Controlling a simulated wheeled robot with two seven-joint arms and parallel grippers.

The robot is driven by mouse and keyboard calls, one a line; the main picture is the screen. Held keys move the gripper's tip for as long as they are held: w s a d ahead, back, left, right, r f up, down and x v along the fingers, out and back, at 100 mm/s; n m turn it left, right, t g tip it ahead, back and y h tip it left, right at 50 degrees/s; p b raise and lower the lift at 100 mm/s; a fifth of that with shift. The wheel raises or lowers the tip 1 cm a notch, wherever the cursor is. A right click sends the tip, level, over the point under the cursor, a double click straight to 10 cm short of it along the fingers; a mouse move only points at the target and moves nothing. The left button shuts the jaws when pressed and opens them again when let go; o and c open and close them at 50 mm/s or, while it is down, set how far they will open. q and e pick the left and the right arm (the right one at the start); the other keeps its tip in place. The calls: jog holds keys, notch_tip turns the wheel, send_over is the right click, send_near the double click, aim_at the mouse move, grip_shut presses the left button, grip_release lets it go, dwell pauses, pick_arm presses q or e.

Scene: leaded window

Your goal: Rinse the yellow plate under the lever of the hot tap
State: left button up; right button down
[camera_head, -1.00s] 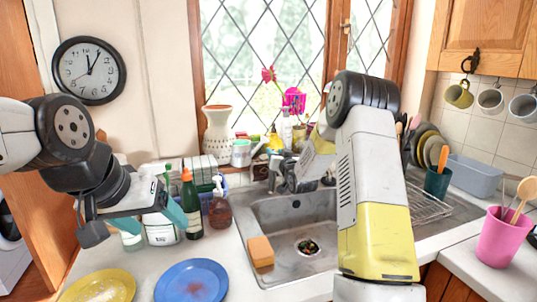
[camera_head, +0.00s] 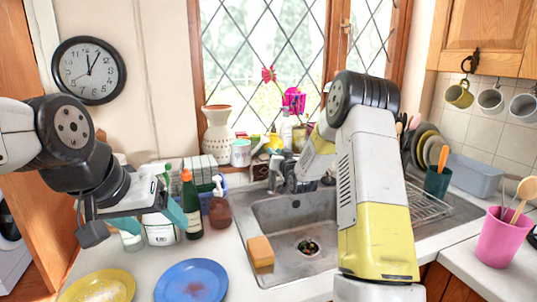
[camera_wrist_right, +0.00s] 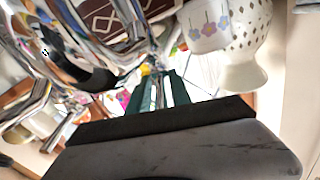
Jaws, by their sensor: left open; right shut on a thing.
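The yellow plate (camera_head: 98,287) lies on the counter at the lower left, cut by the bottom edge of the head view, with a brownish smear on it. My left gripper (camera_head: 150,222) is open and empty above the counter, behind the plate. My right gripper (camera_head: 300,184) is at the tap behind the sink, partly hidden by my own arm. In the right wrist view its teal fingers (camera_wrist_right: 158,93) are shut at a thin chrome piece, apparently a tap lever, among shiny chrome tap parts (camera_wrist_right: 100,45). The fingertips' exact contact is hard to see.
A blue plate (camera_head: 190,283) with a reddish stain lies right of the yellow one. The sink (camera_head: 285,215) has an orange sponge (camera_head: 260,251) on its front left edge. A green bottle (camera_head: 191,205) and a soap dispenser (camera_head: 219,208) stand near my left gripper.

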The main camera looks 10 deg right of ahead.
jog(key=shift+y, duration=0.3)
dwell(0.6)
jog(key=shift+d+n+y, duration=0.15)
jog(key=shift+n+y, duration=0.15)
jog(key=shift+n, duration=0.1)
jog(key=shift+w+d+n+g+y, duration=0.15)
jog(key=shift+n+g+y, duration=0.8)
jog(key=shift+y, duration=0.75)
jog(key=shift+n, duration=0.25)
jog(key=c, duration=1.5)
grip_release()
jog(key=shift+o, duration=0.2)
jog(key=v, duration=0.8)
